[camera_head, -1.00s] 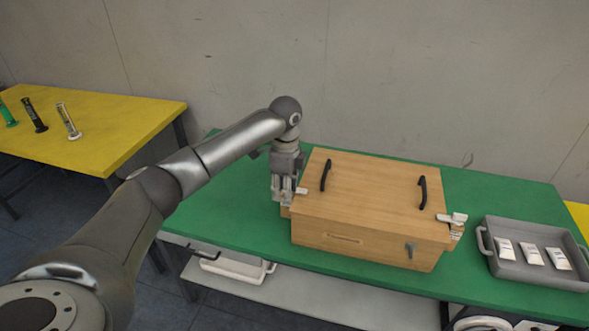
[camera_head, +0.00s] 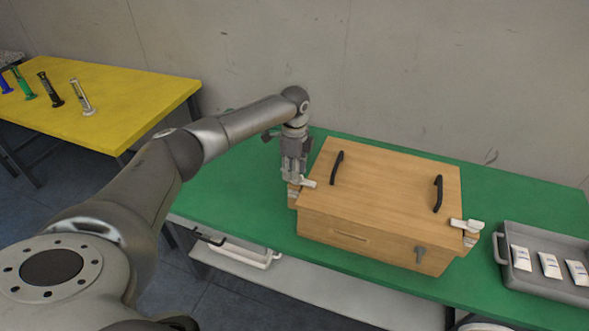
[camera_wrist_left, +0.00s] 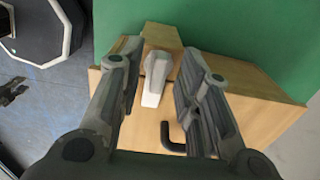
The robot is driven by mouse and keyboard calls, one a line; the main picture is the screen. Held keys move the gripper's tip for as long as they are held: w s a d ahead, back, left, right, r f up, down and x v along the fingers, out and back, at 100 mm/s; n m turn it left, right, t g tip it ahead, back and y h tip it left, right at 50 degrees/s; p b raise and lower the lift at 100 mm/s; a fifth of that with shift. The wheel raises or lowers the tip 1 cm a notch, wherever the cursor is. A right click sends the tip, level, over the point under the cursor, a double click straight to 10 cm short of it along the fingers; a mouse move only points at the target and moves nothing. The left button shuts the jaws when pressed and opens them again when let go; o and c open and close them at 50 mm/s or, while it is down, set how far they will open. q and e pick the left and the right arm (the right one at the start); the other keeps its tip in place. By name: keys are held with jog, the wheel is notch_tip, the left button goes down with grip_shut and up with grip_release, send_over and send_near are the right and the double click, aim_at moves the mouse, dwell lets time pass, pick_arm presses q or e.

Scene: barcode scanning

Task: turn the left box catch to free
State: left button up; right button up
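The wooden box (camera_head: 375,195) stands shut on the green table. The left box catch (camera_head: 307,183) is a small white lever at the box's left edge, lying partly over the lid. In the left wrist view the left catch (camera_wrist_left: 154,78) sits between the two spread fingers, with gaps on both sides. My left gripper (camera_head: 294,180) points down just above the catch; the wrist view shows the gripper (camera_wrist_left: 155,75) open and holding nothing. A similar right catch (camera_head: 467,224) sits at the box's right edge. My right gripper is out of view.
The lid has two black handles, left (camera_head: 337,168) and right (camera_head: 438,194). A grey tray (camera_head: 507,272) with several white packets stands right of the box. The green table (camera_head: 235,185) is clear left of the box. A yellow table (camera_head: 125,115) holds several upright tools.

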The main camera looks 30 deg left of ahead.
pick_arm(q)
jog(key=shift+f, duration=0.35)
jog(key=shift+c, duration=1.7)
grip_shut()
jog(key=shift+s+n+p, duration=0.1)
jog(key=shift+n+p, duration=0.3)
jog(key=shift+p, duration=0.05)
jog(key=n+p, duration=0.2)
jog(key=shift+s+d+r+n+p, duration=0.1)
jog(key=shift+r+n+p, duration=0.05)
jog(key=shift+n+p, duration=0.2)
jog(key=n+p, duration=0.3)
jog(key=n, duration=0.1)
jog(key=shift+s+d+n+p, duration=0.1)
jog(key=shift+n+p, duration=0.15)
jog(key=shift+p, duration=0.1)
jog(key=n+p, duration=0.3)
jog(key=n, duration=0.2)
jog(key=shift+d, duration=0.15)
jog(key=shift+d+n+p, duration=0.1)
jog(key=shift+n+p, duration=0.95)
jog(key=shift+n, duration=1.45)
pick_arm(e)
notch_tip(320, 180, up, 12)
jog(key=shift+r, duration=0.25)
